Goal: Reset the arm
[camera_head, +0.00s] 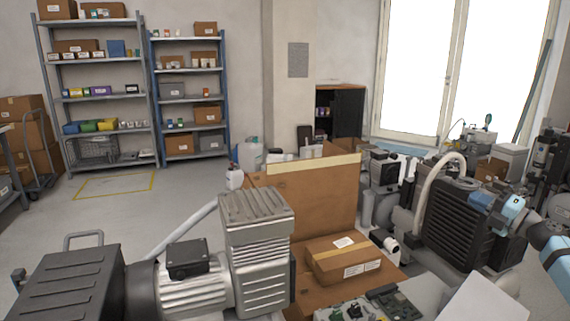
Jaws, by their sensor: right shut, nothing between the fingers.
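My right arm comes in from the right edge with light blue links. My right gripper (480,198) is at its far end, small and partly blended with the dark machine behind it. It is shut, with nothing visible in it, and appears in front of the black finned compressor unit (455,222). I cannot tell whether it touches that unit. My left gripper is not in view.
A metal compressor (255,250) with a motor fills the front left. An open cardboard box (315,200) stands behind a closed carton (342,258) and circuit boards (390,303). Shelves (100,95) stand at the back left. The floor (180,205) before them is mostly clear.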

